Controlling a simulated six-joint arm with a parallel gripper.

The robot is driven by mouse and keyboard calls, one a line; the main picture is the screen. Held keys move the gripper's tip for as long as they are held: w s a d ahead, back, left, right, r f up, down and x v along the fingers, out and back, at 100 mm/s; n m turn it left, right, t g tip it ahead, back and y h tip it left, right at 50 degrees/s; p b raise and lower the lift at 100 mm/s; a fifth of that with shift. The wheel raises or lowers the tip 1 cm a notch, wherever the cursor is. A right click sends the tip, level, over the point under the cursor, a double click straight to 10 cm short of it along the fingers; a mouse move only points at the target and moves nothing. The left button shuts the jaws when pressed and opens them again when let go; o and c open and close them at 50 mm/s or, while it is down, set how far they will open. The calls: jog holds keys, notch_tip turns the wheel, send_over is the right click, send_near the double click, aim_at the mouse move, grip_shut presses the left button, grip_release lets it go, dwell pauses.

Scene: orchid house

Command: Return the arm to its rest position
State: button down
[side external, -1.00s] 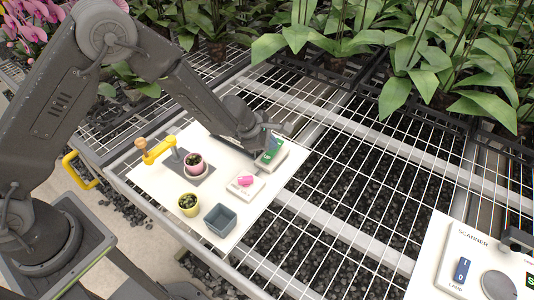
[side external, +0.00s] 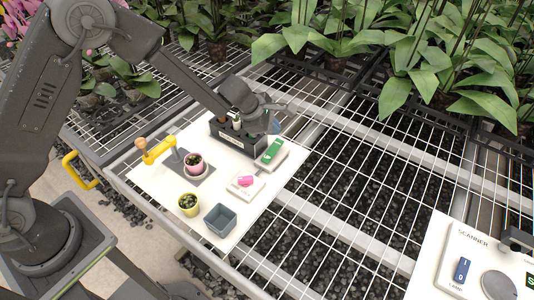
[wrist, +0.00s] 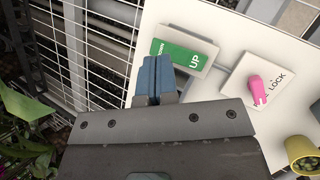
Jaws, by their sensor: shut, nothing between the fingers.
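My gripper (side external: 275,126) is at the back right of the white work board (side external: 243,221), near the box with the green UP switch (side external: 271,153). In the wrist view its two blue-grey fingers (wrist: 152,80) are shut together with nothing between them. The green switch also shows in the wrist view (wrist: 181,53), just beyond the fingertips. The fingertips are partly hidden by the wrist in the side view.
A black rack (side external: 238,138) with small items stands beside my wrist. The board also holds a pink LOCK lever (side external: 245,181), a pink pot (side external: 194,164), a yellow pot (side external: 188,205), a grey bin (side external: 220,220) and a yellow-armed fixture (side external: 158,152). Open mesh bench lies right.

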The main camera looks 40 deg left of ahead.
jog(key=shift+r, duration=0.1)
jog(key=s+a+r+m+h, duration=0.1)
jog(key=s+r+m, duration=0.5)
jog(key=r, duration=0.4)
jog(key=s+r+m, duration=0.6)
jog(key=r, duration=0.4)
jog(key=s+a+r+m+y, duration=0.1)
jog(key=s+a+m, duration=0.3)
jog(key=s, duration=0.6)
jog(key=s+a+r+m+y, duration=0.2)
jog(key=s+a+m, duration=0.3)
jog(key=s, duration=0.6)
jog(key=shift+a+m+y, duration=0.3)
jog(key=shift+m+y, duration=0.5)
